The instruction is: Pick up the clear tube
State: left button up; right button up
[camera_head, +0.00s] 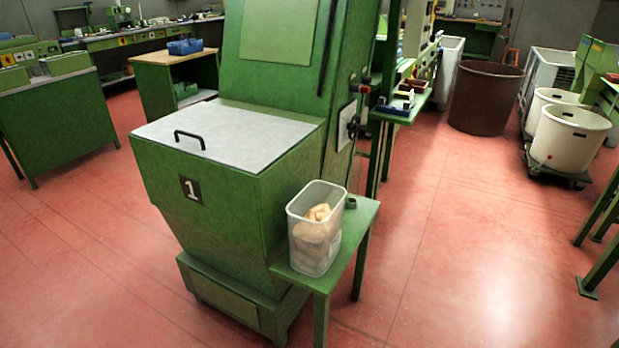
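A clear, open-topped plastic container (315,228) stands upright on a small green side table (357,222) at the front right of a green machine. It is box-like with rounded corners, and light tan pieces, which look like corks, show inside and through its wall. It is the only clear vessel I can make out close by; no separate narrow clear tube is plain to see. Neither of my grippers is in view.
The green machine (225,190), marked 1, has a grey lid with a black handle (190,138). A small dark ring-like item (351,202) lies behind the container. A brown bin (484,97) and white tubs (567,140) stand at right. Red floor right of the side table is clear.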

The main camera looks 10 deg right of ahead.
aim_at(356, 153)
jog(key=i+l+u, duration=0.2)
jog(key=l+u, duration=0.2)
jog(key=i+l+u, duration=0.15)
jog(key=l+u, duration=0.2)
jog(key=i+l+u, duration=0.15)
jog(key=l, duration=0.25)
jog(key=l+u, duration=0.15)
jog(key=l, duration=0.25)
jog(key=i+l+u, duration=0.15)
jog(key=l, duration=0.75)
jog(key=i+l+u, duration=0.15)
jog(key=l, duration=3.05)
jog(key=i+u, duration=0.05)
jog(key=i, duration=0.05)
